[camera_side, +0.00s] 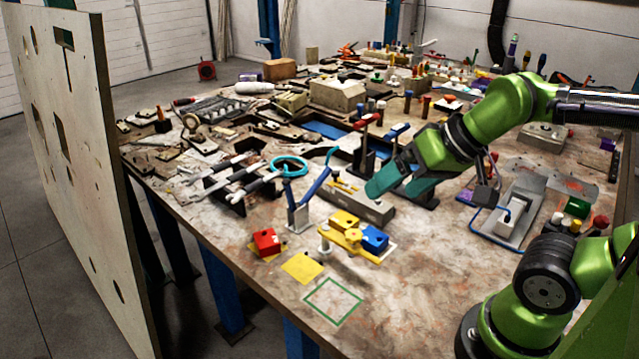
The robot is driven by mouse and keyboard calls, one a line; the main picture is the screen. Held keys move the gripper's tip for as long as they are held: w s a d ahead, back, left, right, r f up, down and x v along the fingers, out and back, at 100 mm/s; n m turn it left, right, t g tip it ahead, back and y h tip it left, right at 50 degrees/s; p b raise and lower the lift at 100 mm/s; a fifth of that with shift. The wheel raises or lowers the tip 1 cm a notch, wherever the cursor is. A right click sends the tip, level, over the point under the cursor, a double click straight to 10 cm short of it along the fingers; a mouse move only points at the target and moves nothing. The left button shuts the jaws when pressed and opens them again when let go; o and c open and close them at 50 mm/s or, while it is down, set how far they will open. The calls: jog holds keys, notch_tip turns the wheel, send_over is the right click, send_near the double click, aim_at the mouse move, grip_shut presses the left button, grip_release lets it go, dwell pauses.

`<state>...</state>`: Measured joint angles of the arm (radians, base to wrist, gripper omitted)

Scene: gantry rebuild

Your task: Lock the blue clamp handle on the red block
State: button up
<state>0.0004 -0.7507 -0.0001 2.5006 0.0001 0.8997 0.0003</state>
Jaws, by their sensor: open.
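The red block (267,241) sits on a yellow patch near the front left edge of the table. Whether the clamp touches the red block cannot be told. My gripper (397,190), with teal fingers, is open to the right of the blue handle, apart from it, over the grey vise-like block. Nothing shows between the fingers. Another blue-topped lever (397,130) stands farther back, partly behind my arm.
A blue block (375,239) and yellow blocks (343,219) sit right of the red block. A yellow square (302,268) and a green outlined square (332,301) mark the front of the table, which is otherwise clear. A teal ring (289,166) and clutter lie behind the clamp.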

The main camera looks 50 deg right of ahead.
dwell(0.4)
jog(key=shift+c, duration=0.9)
jog(key=shift+w+d+f+m+g+h, duration=0.3)
jog(key=shift+w+d+f+m+g, duration=0.15)
jog(key=shift+d+f, duration=0.3)
jog(key=c, duration=0.5)
jog(key=shift+w+d+g, duration=0.15)
jog(key=shift+w+d, duration=0.15)
jog(key=shift+w, duration=0.3)
jog(key=shift+w+d+g, duration=0.1)
jog(key=shift+w+d, duration=0.2)
jog(key=shift+w, duration=0.3)
jog(key=shift+c, duration=1)
jog(key=n+g+y, duration=0.2)
jog(key=n+g, duration=0.2)
jog(key=n, duration=1.3)
send_near(325, 172)
jog(key=d+r, duration=0.3)
notch_tip(325, 172, up, 3)
jog(key=n+y, duration=0.1)
jog(key=n, duration=0.7)
jog(key=shift+m, duration=0.25)
jog(key=x, duration=1.1)
jog(key=s+x, duration=0.1)
jog(key=x, duration=0.4)
jog(key=shift+d+f, duration=0.1)
jog(key=shift+f, duration=0.2)
